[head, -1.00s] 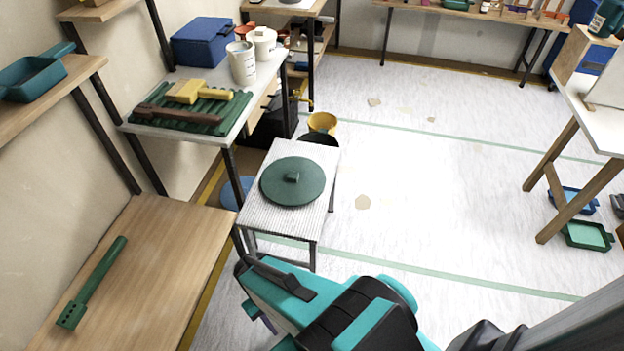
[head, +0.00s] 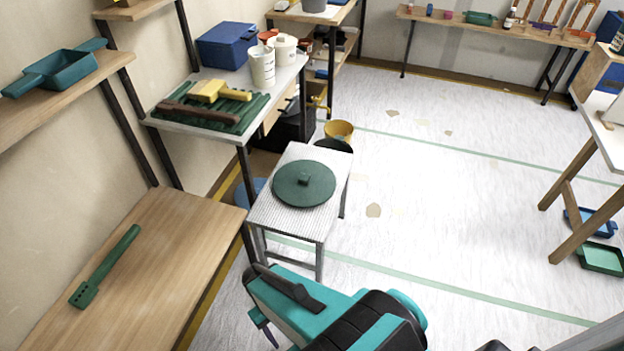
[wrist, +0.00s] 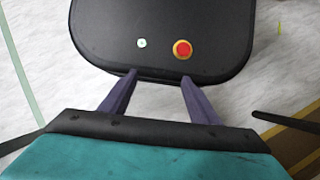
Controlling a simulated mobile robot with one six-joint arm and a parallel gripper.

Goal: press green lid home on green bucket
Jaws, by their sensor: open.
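The green lid (head: 304,184) is a round dark green disc with a small raised grip in its middle. It lies flat on a small table with a ribbed grey top (head: 279,221) in the head view. I cannot make out a green bucket. My gripper (wrist: 158,82) is open and empty in the wrist view, its two purple fingers apart above my own dark base. In the head view my teal arm is at the bottom centre, in front of the small table, and the gripper is apart from the lid.
A wooden bench (head: 150,270) on the left carries a green slotted tool (head: 105,266). A grey-topped table (head: 200,126) behind holds a green ribbed tray, white tubs (head: 262,66) and a blue box (head: 228,46). A yellow bucket (head: 339,130) stands behind the small table.

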